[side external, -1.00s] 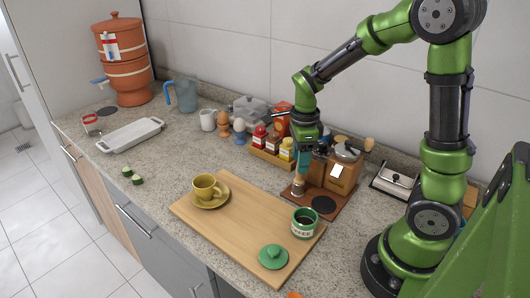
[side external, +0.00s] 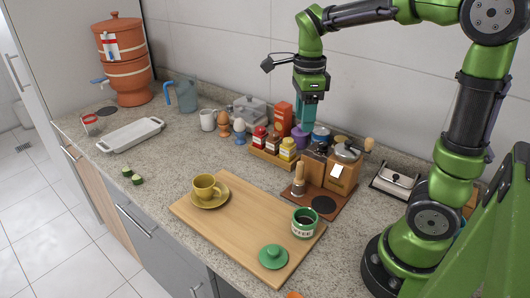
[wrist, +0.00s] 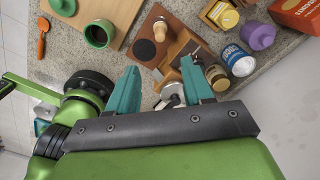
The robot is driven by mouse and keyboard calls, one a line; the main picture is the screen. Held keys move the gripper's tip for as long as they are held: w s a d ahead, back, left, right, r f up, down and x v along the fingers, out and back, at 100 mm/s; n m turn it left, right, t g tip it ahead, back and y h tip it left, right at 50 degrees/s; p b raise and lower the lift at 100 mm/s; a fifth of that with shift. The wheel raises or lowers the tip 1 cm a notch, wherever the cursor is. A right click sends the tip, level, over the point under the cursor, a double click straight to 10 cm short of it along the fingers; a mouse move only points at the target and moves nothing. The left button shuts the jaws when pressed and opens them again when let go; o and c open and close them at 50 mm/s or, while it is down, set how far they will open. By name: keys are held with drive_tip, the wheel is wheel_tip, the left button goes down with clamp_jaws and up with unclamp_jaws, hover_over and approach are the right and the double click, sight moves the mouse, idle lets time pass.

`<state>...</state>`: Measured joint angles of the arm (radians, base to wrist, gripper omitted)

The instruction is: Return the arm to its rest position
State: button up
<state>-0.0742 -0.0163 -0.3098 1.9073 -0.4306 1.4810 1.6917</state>
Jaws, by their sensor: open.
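My gripper (side external: 307,108) hangs above the back of the counter in the side view, fingers pointing down. It is high over the coffee items and clear of them. In the wrist view my gripper (wrist: 160,85) shows two teal fingers spread apart, with nothing held between them. A wooden-handled tamper (side external: 298,180) stands on the brown mat (side external: 324,207) below; it also shows in the wrist view (wrist: 160,29).
A spice rack (side external: 272,160) with bottles stands left of the grinder. The air around my gripper is clear.

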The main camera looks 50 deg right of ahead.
drive_tip(key=s+a+r+n+t+y, duration=0.1)
drive_tip(key=s+a+n+t, duration=0.2)
drive_tip(key=n, duration=0.8)
drive_tip(key=s+a+r+n+t+y, duration=0.1)
drive_tip(key=s+a+n+t, duration=0.3)
drive_tip(key=a+n, duration=0.4)
drive_tip(key=s+n, duration=0.1)
drive_tip(key=n, duration=0.3)
